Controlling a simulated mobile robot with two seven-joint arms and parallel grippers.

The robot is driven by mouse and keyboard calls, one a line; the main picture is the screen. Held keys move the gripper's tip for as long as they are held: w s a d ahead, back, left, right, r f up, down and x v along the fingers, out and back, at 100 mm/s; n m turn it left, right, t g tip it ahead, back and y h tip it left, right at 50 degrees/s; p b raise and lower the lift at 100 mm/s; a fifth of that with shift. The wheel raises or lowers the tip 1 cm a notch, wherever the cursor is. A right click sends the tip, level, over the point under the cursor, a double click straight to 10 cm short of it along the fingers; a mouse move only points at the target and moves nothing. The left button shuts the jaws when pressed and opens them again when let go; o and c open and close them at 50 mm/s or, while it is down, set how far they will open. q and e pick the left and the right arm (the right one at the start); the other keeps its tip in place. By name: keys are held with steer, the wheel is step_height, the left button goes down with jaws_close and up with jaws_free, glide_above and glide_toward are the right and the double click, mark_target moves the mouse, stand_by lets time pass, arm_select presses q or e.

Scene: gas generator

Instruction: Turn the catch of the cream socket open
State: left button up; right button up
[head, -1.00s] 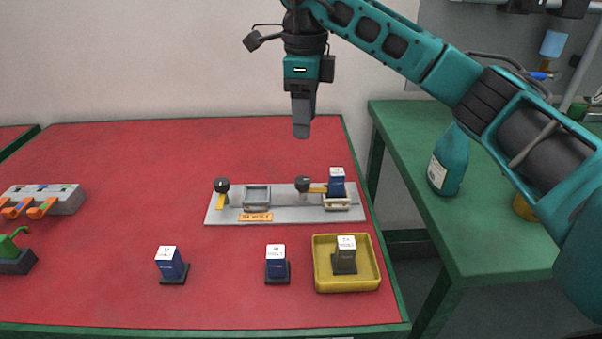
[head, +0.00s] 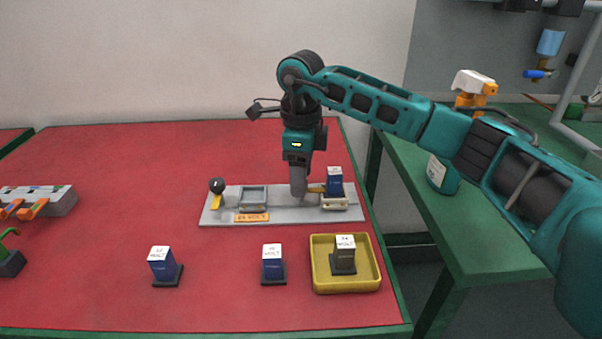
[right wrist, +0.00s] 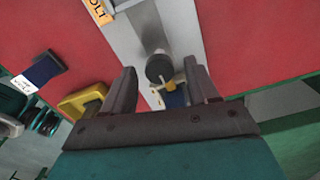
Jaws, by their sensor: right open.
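The cream socket (head: 335,204) is at the right end of a grey plate (head: 285,213), with a blue block (head: 335,182) standing in it. Its catch has a black round knob (right wrist: 160,68) and a yellow lever (head: 316,188) that points right, toward the block. My right gripper (head: 299,194) is above the knob, pointing down, and hides it in the head view. In the right wrist view the open fingers (right wrist: 162,76) stand on either side of the knob, with gaps visible. My left gripper is not in view.
The plate's left end has a grey socket (head: 253,197) and another catch (head: 216,190). In front are two blue blocks (head: 163,263) (head: 272,262) and a yellow tray (head: 318,281) holding a dark block (head: 344,256). A green table (head: 500,225) stands right.

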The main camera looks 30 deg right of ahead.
steer(key=shift+c, duration=0.4)
steer(key=c, duration=1)
steer(key=shift+o, duration=0.2)
